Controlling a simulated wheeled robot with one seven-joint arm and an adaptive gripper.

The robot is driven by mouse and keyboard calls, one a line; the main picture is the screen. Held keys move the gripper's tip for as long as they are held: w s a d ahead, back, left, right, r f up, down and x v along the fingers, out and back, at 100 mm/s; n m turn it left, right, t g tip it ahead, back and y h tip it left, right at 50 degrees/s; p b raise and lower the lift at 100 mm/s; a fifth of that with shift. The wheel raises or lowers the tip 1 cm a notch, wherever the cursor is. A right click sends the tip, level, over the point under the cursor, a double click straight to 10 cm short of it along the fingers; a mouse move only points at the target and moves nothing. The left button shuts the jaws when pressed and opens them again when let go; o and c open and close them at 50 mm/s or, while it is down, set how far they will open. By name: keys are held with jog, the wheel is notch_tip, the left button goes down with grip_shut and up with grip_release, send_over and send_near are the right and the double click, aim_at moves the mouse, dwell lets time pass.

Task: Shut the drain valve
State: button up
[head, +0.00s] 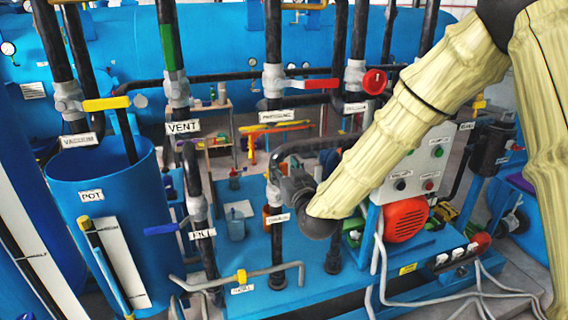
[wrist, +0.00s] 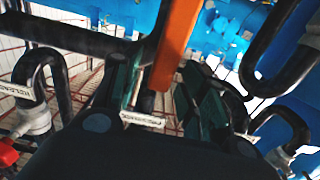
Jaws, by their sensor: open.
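An orange lever (head: 268,212), which I take to be the drain valve's handle, shows partly behind my gripper in the head view. A white label (head: 278,218), too small to read surely, sits beside it on the dark pipe. My gripper (head: 292,186) is at this pipe, low over the blue skid. In the wrist view an orange bar (wrist: 176,42) runs between the two dark green fingers of my gripper (wrist: 158,82). The fingers are apart; I cannot tell whether either touches the bar. The valve body is mostly hidden by the gripper.
A yellow lever (head: 106,104), a red lever (head: 308,84) and a red knob (head: 374,82) are on the pipes above. A blue lever (head: 165,229) is left, by the blue pot (head: 100,180). A control box (head: 420,165) and red motor (head: 405,220) stand right, close to my arm.

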jog(key=shift+w+a, duration=0.2)
jog(key=shift+w, duration=0.4)
grip_shut()
jog(key=shift+f, duration=0.1)
